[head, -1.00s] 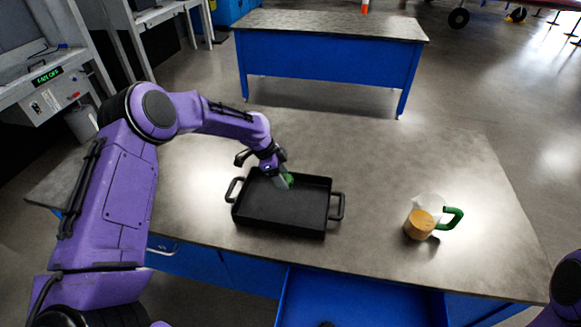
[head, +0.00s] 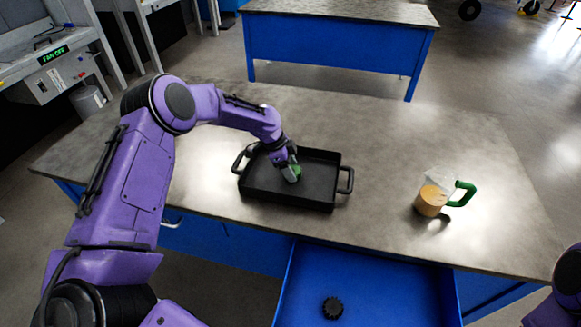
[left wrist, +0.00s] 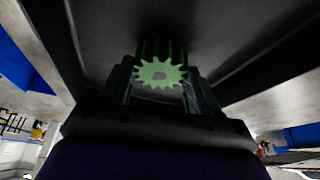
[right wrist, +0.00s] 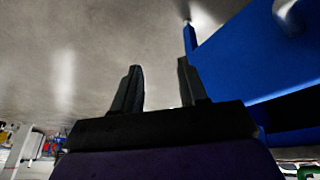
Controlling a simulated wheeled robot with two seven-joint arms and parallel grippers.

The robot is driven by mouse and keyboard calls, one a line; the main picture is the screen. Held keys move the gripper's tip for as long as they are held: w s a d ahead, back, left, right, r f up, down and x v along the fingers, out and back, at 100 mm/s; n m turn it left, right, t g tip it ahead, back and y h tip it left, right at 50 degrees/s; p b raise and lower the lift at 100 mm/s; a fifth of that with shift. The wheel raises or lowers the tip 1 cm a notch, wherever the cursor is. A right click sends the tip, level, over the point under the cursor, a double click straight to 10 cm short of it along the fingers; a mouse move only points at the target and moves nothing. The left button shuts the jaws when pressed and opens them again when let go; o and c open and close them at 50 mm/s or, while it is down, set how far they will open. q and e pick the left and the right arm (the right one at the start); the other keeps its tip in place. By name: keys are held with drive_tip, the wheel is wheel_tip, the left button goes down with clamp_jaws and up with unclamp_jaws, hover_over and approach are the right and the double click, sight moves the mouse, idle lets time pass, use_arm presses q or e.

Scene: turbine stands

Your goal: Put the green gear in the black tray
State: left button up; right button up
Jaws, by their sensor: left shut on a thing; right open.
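The black tray (head: 258,190) is a shallow rectangular pan with a handle at each end, on the grey table. My left gripper (head: 291,174) is down inside the tray's walls, near the middle. It is shut on the green gear (left wrist: 160,73), which sits between the two fingers in the left wrist view. In the head view the gear is mostly hidden by the gripper, and only a bit of green shows. I cannot tell whether the gear touches the tray floor. My right gripper (right wrist: 158,88) is open and empty in the right wrist view.
A glass jug (head: 433,195) with orange contents and a green handle stands on the table at the right. A blue drawer (head: 370,285) is open at the front, with a dark gear (head: 332,308) in it. The table behind the tray is clear.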

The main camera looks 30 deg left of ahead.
use_arm(q)
drive_tip(key=shift+w+f, duration=0.3)
drive_tip(key=shift+f, duration=0.15)
drive_tip(key=o, duration=1.6)
drive_tip(key=shift+s+r, duration=0.15)
drive_tip(key=shift+o, duration=0.7)
drive_tip(key=p+v, duration=0.4)
drive_tip(key=v, duration=0.3)
drive_tip(key=shift+p, duration=0.3)
